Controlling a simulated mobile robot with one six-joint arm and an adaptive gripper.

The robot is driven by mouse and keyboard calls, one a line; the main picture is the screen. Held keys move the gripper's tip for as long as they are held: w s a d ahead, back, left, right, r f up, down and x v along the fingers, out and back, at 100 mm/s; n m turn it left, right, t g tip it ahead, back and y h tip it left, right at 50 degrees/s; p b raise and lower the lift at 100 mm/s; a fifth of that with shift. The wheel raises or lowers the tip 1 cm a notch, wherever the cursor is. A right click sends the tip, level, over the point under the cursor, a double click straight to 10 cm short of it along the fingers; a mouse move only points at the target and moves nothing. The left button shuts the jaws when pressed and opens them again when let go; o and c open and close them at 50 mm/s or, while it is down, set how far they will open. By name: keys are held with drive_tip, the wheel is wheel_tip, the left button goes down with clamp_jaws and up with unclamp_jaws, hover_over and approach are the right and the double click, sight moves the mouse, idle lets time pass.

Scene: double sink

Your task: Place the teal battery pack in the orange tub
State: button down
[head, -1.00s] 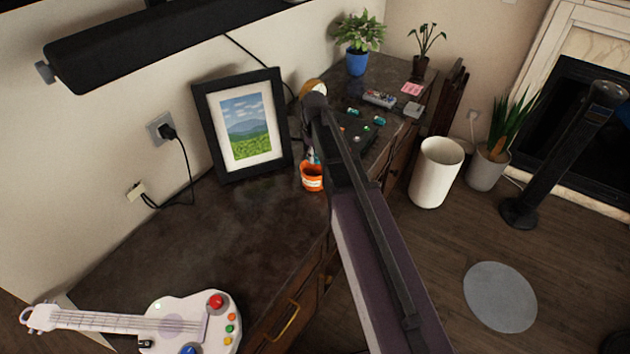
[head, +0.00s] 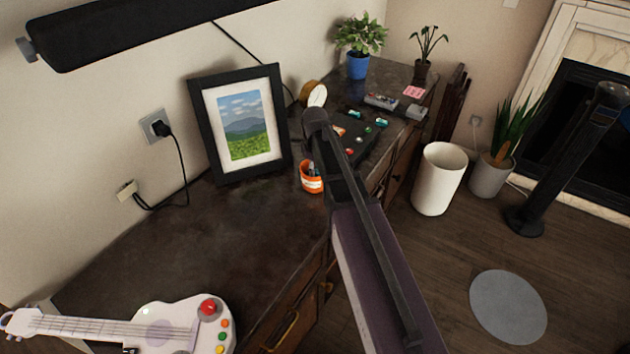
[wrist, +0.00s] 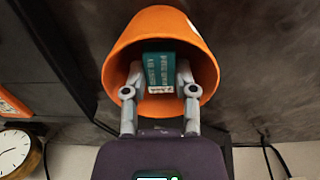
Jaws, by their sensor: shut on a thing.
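The orange tub (head: 311,183) stands on the dark countertop, right of the framed picture. It also shows in the wrist view (wrist: 205,50), its mouth toward my gripper. My gripper (wrist: 160,86) is shut on the teal battery pack (wrist: 158,66). In the wrist view the pack and fingertips overlap the tub's mouth and appear to be inside its rim. How deep the pack sits, and whether it touches the tub, I cannot tell. In the head view my arm hides most of the gripper and the pack.
A framed picture (head: 240,122) stands close left of the tub, and a clock (wrist: 15,150) is near. A dark tray (head: 362,140) with several small items lies behind. A toy guitar (head: 165,328) lies at the front left. The counter between is bare.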

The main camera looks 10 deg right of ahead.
idle(0.3)
drive_tip(key=shift+f+b, duration=1.9)
drive_tip(key=shift+f, duration=0.1)
drive_tip(key=c, duration=0.7)
unclamp_jaws()
drive_tip(key=shift+r, duration=0.2)
wheel_tip(320, 180, up, 12)
drive_tip(key=p, duration=1.2)
